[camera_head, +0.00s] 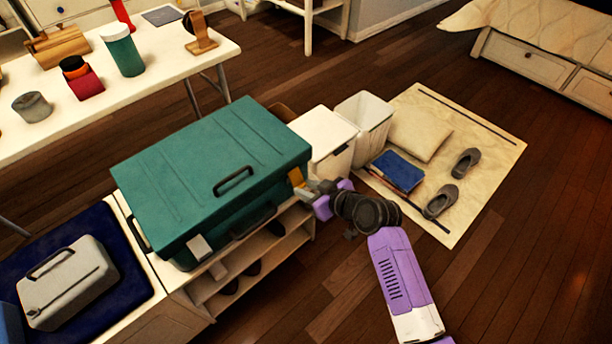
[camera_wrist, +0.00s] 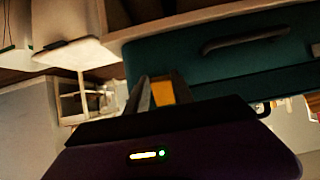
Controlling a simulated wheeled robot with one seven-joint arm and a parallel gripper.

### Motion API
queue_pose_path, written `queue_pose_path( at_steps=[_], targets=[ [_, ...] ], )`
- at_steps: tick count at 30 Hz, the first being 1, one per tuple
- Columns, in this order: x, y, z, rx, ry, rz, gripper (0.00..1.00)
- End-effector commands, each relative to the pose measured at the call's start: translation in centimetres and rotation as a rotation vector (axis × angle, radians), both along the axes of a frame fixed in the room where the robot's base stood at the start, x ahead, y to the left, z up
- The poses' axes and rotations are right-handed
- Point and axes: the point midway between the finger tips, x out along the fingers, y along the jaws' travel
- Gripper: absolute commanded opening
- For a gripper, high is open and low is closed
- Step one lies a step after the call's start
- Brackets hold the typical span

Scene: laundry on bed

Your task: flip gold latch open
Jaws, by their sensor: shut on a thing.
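A large teal case (camera_head: 215,170) with black handles lies shut on a low shelf unit. The gold latch (camera_head: 297,178) is at the right end of its front side. In the wrist view the latch (camera_wrist: 163,92) shows as a yellow-gold patch against the teal case (camera_wrist: 200,70), right at the fingers. My gripper (camera_head: 312,188) reaches the latch from the right, its fingers (camera_wrist: 150,95) closed on it. The fingertips partly hide the latch, so its exact angle cannot be told. A second, pale latch (camera_head: 199,248) shows near the case's left front.
The wooden shelf unit (camera_head: 290,245) holds dark shoes below the case. White bins (camera_head: 362,125) stand behind my gripper. A mat (camera_head: 470,135) with shoes and a blue book lies right. A silver case (camera_head: 68,283) sits left. Floor at front right is clear.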

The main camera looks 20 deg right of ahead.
Motion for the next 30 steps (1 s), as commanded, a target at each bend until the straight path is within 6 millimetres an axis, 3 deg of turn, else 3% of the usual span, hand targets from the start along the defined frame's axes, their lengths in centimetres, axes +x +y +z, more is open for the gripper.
queue_pose_path(
  at_steps=[1,30],
  targets=[
    [-0.1,0.0,1.2,-0.009,0.027,0.000,0.00],
    [-0.2,-0.2,4.8,-0.212,0.651,-0.001,0.00]
  ],
)
